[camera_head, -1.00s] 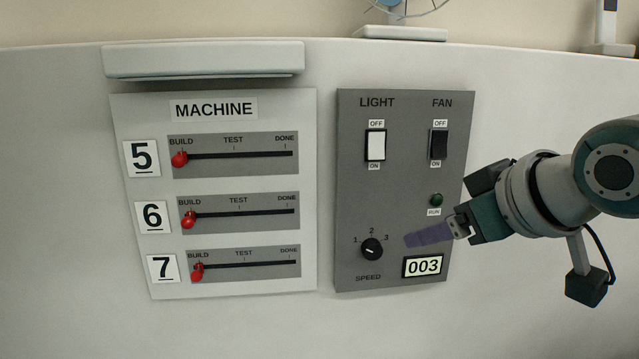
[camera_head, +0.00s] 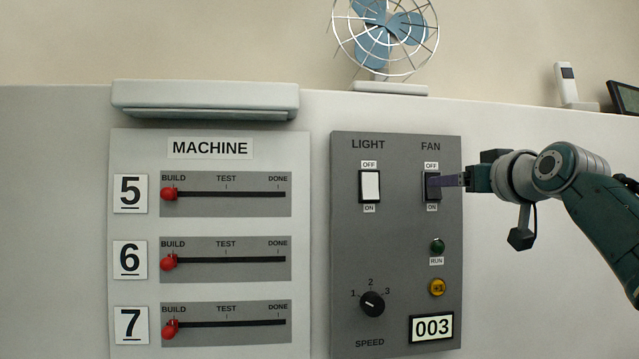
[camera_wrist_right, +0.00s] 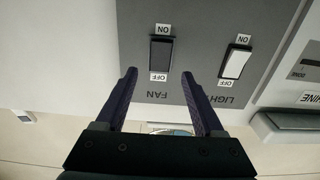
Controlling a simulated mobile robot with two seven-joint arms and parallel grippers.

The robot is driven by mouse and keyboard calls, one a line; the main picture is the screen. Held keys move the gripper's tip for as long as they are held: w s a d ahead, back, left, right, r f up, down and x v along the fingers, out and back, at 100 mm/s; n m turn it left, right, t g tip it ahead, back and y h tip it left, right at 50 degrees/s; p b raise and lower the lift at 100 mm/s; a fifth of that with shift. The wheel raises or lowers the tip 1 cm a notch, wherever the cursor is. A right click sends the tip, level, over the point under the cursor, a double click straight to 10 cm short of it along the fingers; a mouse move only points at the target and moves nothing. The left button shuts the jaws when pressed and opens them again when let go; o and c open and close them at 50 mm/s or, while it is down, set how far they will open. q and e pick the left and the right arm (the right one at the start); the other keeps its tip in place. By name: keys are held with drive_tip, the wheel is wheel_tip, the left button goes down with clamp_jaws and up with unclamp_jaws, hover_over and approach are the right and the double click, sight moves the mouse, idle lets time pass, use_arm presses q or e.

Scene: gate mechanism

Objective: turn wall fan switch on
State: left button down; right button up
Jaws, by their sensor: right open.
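The fan switch (camera_head: 432,187) is a black rocker under the FAN label on the grey control panel (camera_head: 400,240), with OFF above it and ON below. My right gripper (camera_head: 440,183) is at the switch in the head view, its purple fingers overlapping the switch's right part. In the right wrist view the same switch (camera_wrist_right: 161,52) appears upside down, beyond and between the fingertips. The right gripper (camera_wrist_right: 160,75) is open with nothing between its fingers. I cannot tell whether a finger touches the switch. The wall fan (camera_head: 388,30) stands above the panel. My left gripper is not in view.
A white light switch (camera_head: 370,187) sits left of the fan switch. A machine panel with red sliders (camera_head: 226,194) is at left.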

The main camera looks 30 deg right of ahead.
drive_tip(key=shift+x, duration=2.65)
clamp_jaws()
